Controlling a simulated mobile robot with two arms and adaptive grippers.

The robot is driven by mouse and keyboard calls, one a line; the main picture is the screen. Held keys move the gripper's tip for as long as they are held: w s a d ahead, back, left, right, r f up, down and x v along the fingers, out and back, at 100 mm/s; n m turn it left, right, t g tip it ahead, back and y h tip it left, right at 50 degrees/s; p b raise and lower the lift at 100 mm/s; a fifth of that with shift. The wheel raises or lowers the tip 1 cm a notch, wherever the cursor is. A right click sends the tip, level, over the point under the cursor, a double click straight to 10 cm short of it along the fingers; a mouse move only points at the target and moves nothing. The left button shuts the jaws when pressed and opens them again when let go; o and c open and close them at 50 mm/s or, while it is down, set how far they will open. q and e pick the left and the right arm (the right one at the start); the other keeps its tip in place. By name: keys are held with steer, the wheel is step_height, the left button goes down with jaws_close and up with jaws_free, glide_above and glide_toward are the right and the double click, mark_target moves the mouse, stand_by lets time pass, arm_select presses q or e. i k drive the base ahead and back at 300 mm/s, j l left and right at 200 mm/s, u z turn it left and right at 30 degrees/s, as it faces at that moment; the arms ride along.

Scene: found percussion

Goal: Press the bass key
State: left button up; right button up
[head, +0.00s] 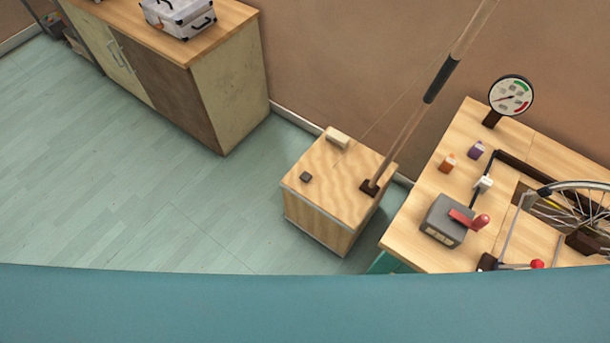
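A wooden box (325,195) stands on the floor against the wall, with a tall pole (410,135) rising from its top at the right. A thin string runs from the pole down towards the box top. A cream block (337,138) sits at the back edge of the box top. A small dark block (305,177) sits near its left side. I cannot tell which of these, if either, is the bass key. Neither of my grippers is in view.
A workbench (422,212) at the right holds a round gauge (511,96), a grey box with a red lever (447,220), small orange and purple items and a spoked wheel (575,207). A cabinet (190,95) with a silver case (178,16) stands at upper left. The floor at left is clear.

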mark_target(305, 177)
steer(key=i+j+z, duration=0.1)
steer(key=j+z, duration=0.25)
steer(key=j, duration=0.75)
steer(key=j+z, duration=0.3)
steer(key=j, duration=0.8)
